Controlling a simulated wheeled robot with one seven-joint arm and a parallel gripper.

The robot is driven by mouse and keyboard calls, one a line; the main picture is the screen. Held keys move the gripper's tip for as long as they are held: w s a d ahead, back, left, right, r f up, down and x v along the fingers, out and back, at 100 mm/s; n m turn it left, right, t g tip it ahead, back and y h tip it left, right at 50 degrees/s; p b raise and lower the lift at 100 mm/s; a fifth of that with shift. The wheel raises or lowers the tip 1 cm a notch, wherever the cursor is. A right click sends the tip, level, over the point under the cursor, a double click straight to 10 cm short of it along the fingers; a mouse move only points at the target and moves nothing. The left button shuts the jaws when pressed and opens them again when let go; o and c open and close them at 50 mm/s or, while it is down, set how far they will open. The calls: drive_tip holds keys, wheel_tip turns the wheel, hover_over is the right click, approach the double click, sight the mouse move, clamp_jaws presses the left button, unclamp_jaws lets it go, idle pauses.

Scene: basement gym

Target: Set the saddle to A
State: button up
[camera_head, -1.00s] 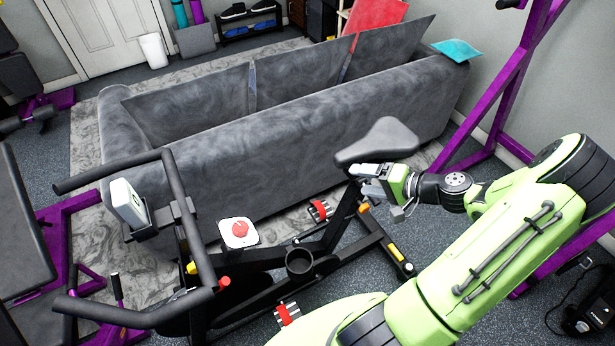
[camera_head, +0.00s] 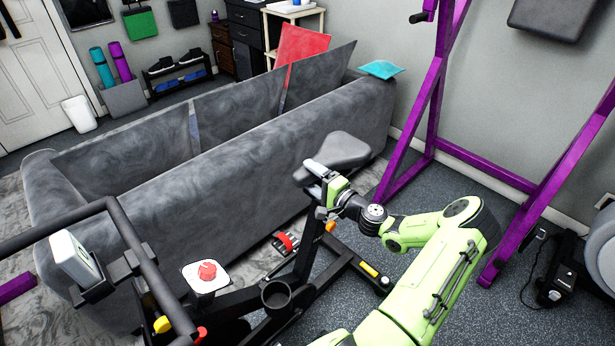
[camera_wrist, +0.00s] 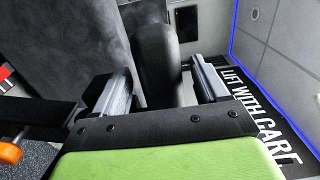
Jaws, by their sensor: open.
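The exercise bike's dark grey saddle (camera_head: 345,150) sits on top of its black seat post (camera_head: 303,250), in front of the sofa. My gripper (camera_head: 316,178) is open at the saddle's narrow front end. In the wrist view the saddle (camera_wrist: 157,60) stands between the two spread fingers of my gripper (camera_wrist: 162,85), with a gap showing at the right finger. I cannot tell whether the left finger touches it. An orange knob (camera_head: 330,227) is on the post below the saddle; it also shows in the wrist view (camera_wrist: 10,151). No A mark is readable.
The grey sofa (camera_head: 230,180) stands close behind the bike.

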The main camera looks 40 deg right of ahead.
sight(305, 183)
drive_tip(key=shift+w, duration=1.05)
clamp_jaws()
drive_tip(key=shift+a, duration=0.35)
drive_tip(key=a, duration=0.2)
drive_tip(key=shift+s+a, duration=0.1)
drive_tip(key=shift+a, duration=0.3)
drive_tip(key=shift+d, duration=0.15)
unclamp_jaws()
